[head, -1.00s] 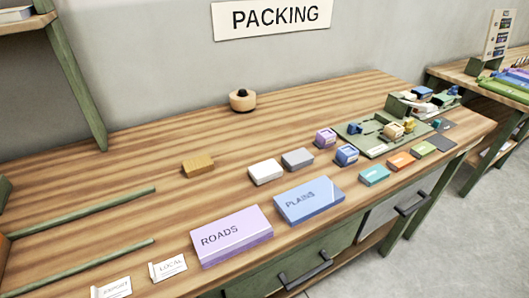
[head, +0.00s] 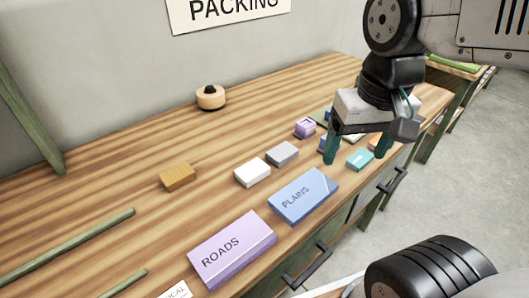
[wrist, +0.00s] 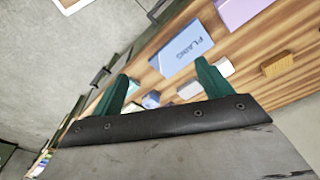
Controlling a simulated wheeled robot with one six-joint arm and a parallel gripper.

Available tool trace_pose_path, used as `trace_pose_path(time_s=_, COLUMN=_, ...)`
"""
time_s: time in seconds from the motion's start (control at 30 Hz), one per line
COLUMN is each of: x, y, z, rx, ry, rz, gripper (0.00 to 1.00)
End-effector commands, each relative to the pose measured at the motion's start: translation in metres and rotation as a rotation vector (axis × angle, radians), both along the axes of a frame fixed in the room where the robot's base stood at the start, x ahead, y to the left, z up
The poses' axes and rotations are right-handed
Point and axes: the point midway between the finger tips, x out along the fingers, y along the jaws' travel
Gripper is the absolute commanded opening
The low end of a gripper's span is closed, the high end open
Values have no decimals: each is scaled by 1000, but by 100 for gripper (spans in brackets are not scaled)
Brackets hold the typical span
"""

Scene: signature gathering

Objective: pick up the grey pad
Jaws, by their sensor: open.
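The grey pad (head: 282,153) is a small flat block on the wooden bench in the head view, just right of a white pad (head: 252,172) and behind the blue PLAINS box (head: 303,195). My gripper (head: 357,150) is open and empty, above the bench to the right of the grey pad and apart from it. In the wrist view its green fingers (wrist: 162,72) stand wide apart with the PLAINS box (wrist: 184,50) beyond them.
The lilac ROADS box (head: 232,249) lies at the front. A mustard block (head: 177,176) and a round wooden item (head: 211,97) lie further left and back. The left bench surface is mostly clear.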

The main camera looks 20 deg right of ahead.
Motion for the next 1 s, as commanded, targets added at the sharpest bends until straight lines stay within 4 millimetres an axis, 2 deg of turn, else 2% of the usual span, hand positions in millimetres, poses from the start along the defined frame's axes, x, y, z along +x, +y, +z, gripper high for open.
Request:
trace_pose_path(time_s=0.27, x=90, y=9, z=-14, rx=31, ry=44, rz=-356, gripper=78)
trace_pose_path(time_s=0.4, x=137, y=12, z=-32, rx=41, ry=62, rz=-550, gripper=78)
trace_pose_path(time_s=0.6, x=196, y=17, z=-69, rx=50, ry=82, rz=-810, gripper=78)
trace_pose_path(time_s=0.8, x=232, y=20, z=-98, rx=55, ry=90, rz=-981, gripper=78)
trace_pose_path(time_s=1.0, x=242, y=21, z=-114, rx=56, ry=93, rz=-1038, gripper=78)
